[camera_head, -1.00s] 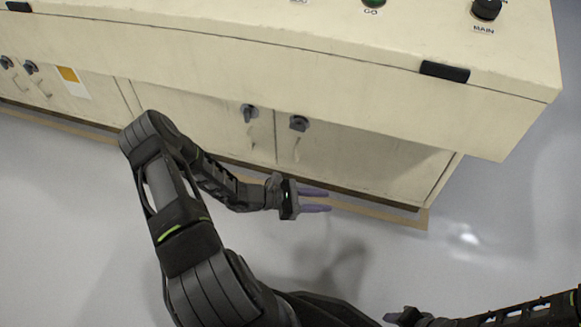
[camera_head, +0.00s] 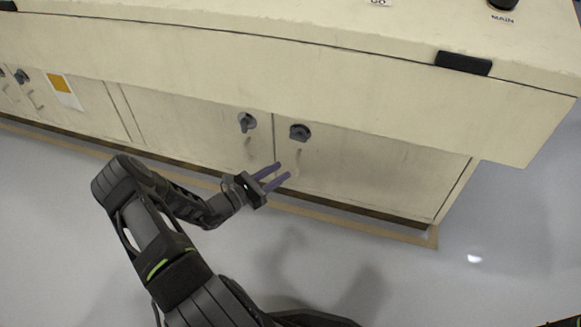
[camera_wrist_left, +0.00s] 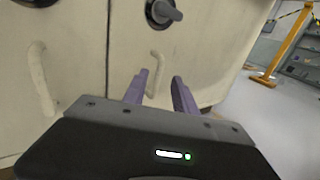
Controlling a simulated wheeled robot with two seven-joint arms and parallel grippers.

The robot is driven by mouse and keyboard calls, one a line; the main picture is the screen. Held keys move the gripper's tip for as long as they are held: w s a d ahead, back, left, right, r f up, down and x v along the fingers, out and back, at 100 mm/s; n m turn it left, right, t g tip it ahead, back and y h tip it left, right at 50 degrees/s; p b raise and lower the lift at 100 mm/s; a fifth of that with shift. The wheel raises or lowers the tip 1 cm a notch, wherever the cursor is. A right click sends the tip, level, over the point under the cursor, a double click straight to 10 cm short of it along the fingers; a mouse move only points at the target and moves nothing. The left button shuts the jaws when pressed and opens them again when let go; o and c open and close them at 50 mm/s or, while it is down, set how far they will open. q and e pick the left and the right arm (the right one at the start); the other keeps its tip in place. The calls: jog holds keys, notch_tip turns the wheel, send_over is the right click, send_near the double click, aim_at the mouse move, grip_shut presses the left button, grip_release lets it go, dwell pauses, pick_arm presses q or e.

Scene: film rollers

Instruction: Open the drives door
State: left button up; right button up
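The cabinet has two neighbouring lower doors, a left door (camera_head: 200,122) and a right door (camera_head: 370,165), both closed. No label on them can be read, so I cannot tell which is the drives door. The right door has a dark round latch (camera_head: 299,132) with a pale bar handle (camera_head: 297,158) below it; the handle also shows in the left wrist view (camera_wrist_left: 155,72). My left gripper (camera_head: 281,172) is open and empty, its two purple fingers pointing at the right door near that handle, apparently apart from it. My right gripper is not in view.
The left door has its own latch (camera_head: 247,122) and a pale handle (camera_wrist_left: 42,78). The cabinet's upper body (camera_head: 300,75) overhangs the doors. The grey floor (camera_head: 400,285) in front is clear. A yellow post (camera_wrist_left: 285,45) stands far right in the left wrist view.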

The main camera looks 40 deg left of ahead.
pick_arm(q)
jog(key=b+x, duration=0.1)
jog(key=x, duration=0.4)
jog(key=shift+w, duration=0.1)
grip_shut()
dwell(1.3)
